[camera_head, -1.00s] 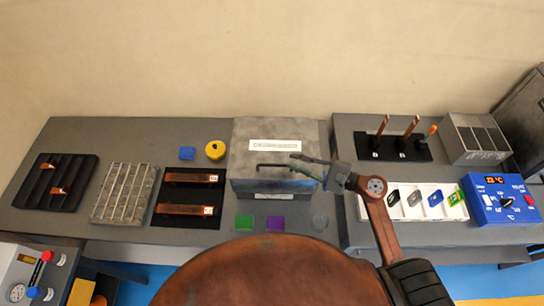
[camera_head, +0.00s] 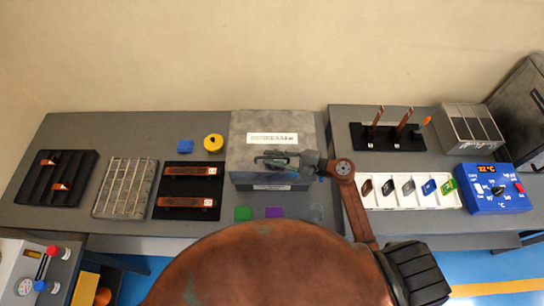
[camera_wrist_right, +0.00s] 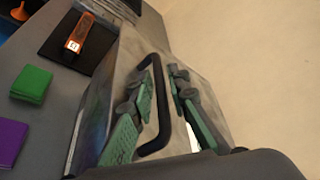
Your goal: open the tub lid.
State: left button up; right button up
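A black bar handle (camera_wrist_right: 158,72) stands on the lid. My right gripper (camera_head: 262,158) is over the lid at the handle. In the right wrist view its two green-padded fingers (camera_wrist_right: 160,108) are apart, with the handle between them. I see gaps beside the handle, so it does not look clamped. My gripper hides part of the handle in the head view. My left gripper is not in view.
Left of the tub lie a black tray with copper bars (camera_head: 188,191), a wire rack (camera_head: 125,188) and a yellow round object (camera_head: 213,143). Green (camera_head: 243,213) and purple (camera_head: 274,212) squares lie in front. A white card tray (camera_head: 410,190) and blue controller (camera_head: 495,187) are at right.

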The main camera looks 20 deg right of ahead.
jog(key=shift+c, duration=0.3)
grip_shut()
dwell(0.4)
